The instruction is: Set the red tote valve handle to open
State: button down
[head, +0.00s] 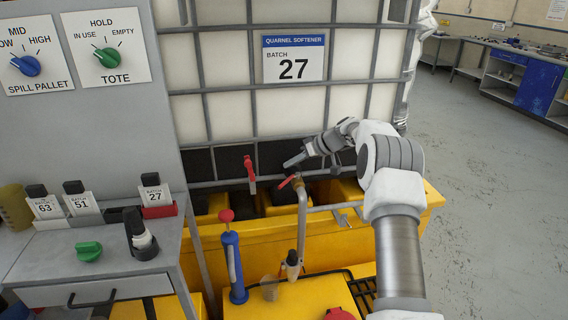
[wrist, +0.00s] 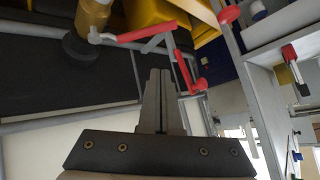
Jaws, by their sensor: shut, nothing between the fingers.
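The white tote (head: 225,117) stands in a grey cage, with a Quarnel Softener batch 27 sign. In front of its lower part, a red lever handle (head: 290,181) sits by a brass fitting at the top of a pipe; the wrist view shows a red lever (wrist: 147,32) reaching sideways from a brass valve (wrist: 92,14). A second red handle (head: 249,172) stands nearly upright to the left; it also shows in the wrist view (wrist: 186,70). My gripper (head: 288,163) is shut and empty, just above and behind the pipe-top lever. Its fingers (wrist: 160,85) look apart from both handles.
The yellow spill pallet (head: 410,212) lies below the tote. A blue pump (head: 235,265) with a red knob and a small bottle (head: 291,265) stand in front. A control panel with a green tote knob (head: 109,57) is at left. Open floor lies right.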

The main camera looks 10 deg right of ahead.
aim_at(285, 181)
jog(key=shift+w+a+f+n+h+p, duration=0.2)
jog(key=shift+a+f+n+h+p, duration=0.15)
jog(key=shift+f+n+p, duration=0.45)
jog(key=shift+w+a+f+n+h+p, duration=0.25)
jog(key=shift+a+f+p, duration=0.25)
jog(key=shift+f, duration=0.75)
jog(key=shift+w+a+f+n+h+p, duration=0.15)
jog(key=shift+a+f+n+h+p, duration=0.3)
jog(key=shift+f, duration=0.55)
jog(key=shift+d+f+y, duration=0.1)
jog(key=shift+y, duration=0.15)
jog(key=shift+s+d+n+b, duration=0.1)
jog(key=shift+n+b, duration=0.2)
jog(key=shift+b, duration=0.15)
jog(key=shift+s, duration=0.1)
